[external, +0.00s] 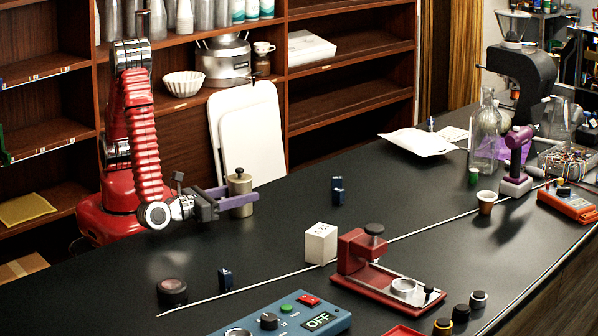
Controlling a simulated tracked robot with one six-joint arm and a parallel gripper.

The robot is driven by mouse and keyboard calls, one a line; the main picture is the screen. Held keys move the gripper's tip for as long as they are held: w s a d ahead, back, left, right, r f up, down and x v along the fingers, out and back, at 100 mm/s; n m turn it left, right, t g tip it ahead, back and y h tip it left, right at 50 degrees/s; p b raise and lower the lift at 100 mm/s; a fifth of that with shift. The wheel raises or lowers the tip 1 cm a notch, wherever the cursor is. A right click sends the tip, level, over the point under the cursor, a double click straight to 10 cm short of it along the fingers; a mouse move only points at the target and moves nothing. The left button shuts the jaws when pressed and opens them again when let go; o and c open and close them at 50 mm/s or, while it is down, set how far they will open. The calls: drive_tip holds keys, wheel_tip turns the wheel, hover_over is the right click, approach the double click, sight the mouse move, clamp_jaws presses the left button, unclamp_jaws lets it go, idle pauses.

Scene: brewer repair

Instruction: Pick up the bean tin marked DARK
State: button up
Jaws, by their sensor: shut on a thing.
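My gripper (238,200) is shut on a tan cylindrical tin (240,184) with a dark knob on its lid. The tin is upright between the grey-purple fingers, near the back edge of the black counter. No marking on it can be read from here, so I cannot tell whether it says DARK. The fingers hide part of its lower half, and I cannot tell whether its base touches the counter.
A white cube (321,243) and a red press-like stand (385,270) are right of my gripper. Small dark blue blocks (337,190), a dark round puck (172,291) and a blue control box (290,318) stand around.

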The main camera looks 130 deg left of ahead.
sight(239, 169)
drive_tip(key=c, duration=0.4)
drive_tip(key=shift+r, duration=5)
